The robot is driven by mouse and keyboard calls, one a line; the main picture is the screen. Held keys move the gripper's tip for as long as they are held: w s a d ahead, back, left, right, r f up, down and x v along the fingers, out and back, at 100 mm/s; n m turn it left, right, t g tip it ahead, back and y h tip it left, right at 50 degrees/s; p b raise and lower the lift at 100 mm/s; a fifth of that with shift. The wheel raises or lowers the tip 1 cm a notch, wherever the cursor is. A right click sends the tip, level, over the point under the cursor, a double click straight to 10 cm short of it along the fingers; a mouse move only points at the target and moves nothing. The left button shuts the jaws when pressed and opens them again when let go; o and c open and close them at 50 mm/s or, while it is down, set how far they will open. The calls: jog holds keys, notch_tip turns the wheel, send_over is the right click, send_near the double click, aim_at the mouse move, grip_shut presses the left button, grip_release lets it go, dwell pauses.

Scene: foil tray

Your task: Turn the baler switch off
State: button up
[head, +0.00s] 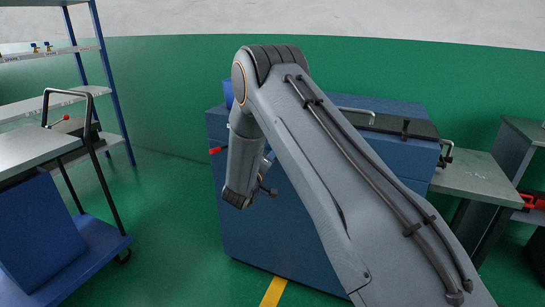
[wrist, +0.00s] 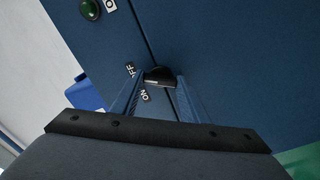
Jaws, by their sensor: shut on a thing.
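The baler is the dark blue cabinet (head: 290,225), standing behind my arm in the head view. In the wrist view its switch is a small black knob (wrist: 158,74) on the blue panel (wrist: 225,50). An OFF label (wrist: 130,70) lies to the knob's upper left and an ON label (wrist: 145,96) to its lower left. My gripper (wrist: 160,81) is shut on the knob, with one finger on each side. Which label the knob points to is unclear.
A green button (wrist: 89,9) sits on the panel above left. A red-tipped handle (head: 217,150) sticks out at the cabinet's left. A blue cart (head: 95,245) and a shelf rack (head: 40,110) stand left; a grey bench (head: 475,178) stands right. Green floor between cart and cabinet is clear.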

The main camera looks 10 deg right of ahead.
dwell(0.4)
jog(key=o, duration=1.1)
jog(key=shift+c, duration=0.2)
jog(key=v, duration=0.7)
jog(key=shift+s+a, duration=0.25)
jog(key=s+d+r+m+g+y+p, duration=0.1)
jog(key=s+g, duration=0.4)
jog(key=s, duration=0.9)
jog(key=s+d+r+m+g+y+p, duration=0.2)
jog(key=s+r+g+y, duration=0.2)
jog(key=s, duration=1)
jog(key=s+d+r+m+g+y+p, duration=0.1)
jog(key=s+g+y, duration=0.4)
jog(key=s, duration=0.9)
notch_tip(320, 180, up, 2)
jog(key=shift+s+d+m+g+y+p, duration=0.2)
jog(key=shift+s+m+g+y+p, duration=0.15)
jog(key=shift+p, duration=0.35)
